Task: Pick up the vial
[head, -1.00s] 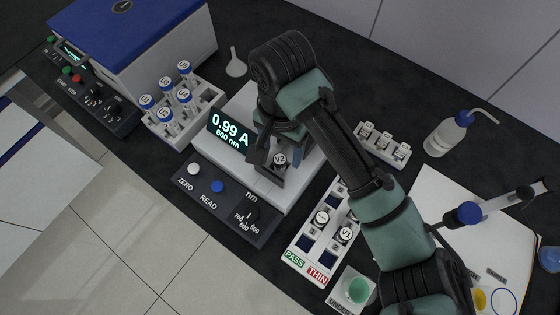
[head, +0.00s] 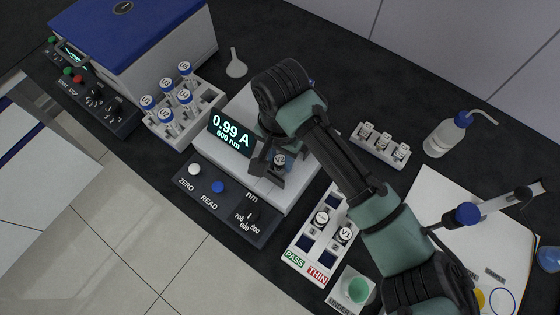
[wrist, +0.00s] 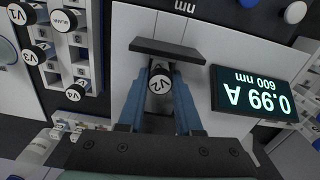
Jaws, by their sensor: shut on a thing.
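A vial (wrist: 160,84) with a dark-rimmed white cap marked V2 sits between the fingers of my gripper (wrist: 160,98) in the wrist view. The blue fingers are shut on it. In the head view, my gripper (head: 274,167) is over the grey-white photometer (head: 291,191), with the vial's cap (head: 279,159) partly visible. The vial's lower part is hidden, so I cannot tell how far it is from the photometer. The photometer's display (head: 230,136) reads 0.99 A, 600 nm.
A PASS/THIN tray (head: 306,243) holds capped vials, right of the photometer. A small white rack (head: 382,146) with vials stands behind it. A rack of blue-capped tubes (head: 183,129) stands left.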

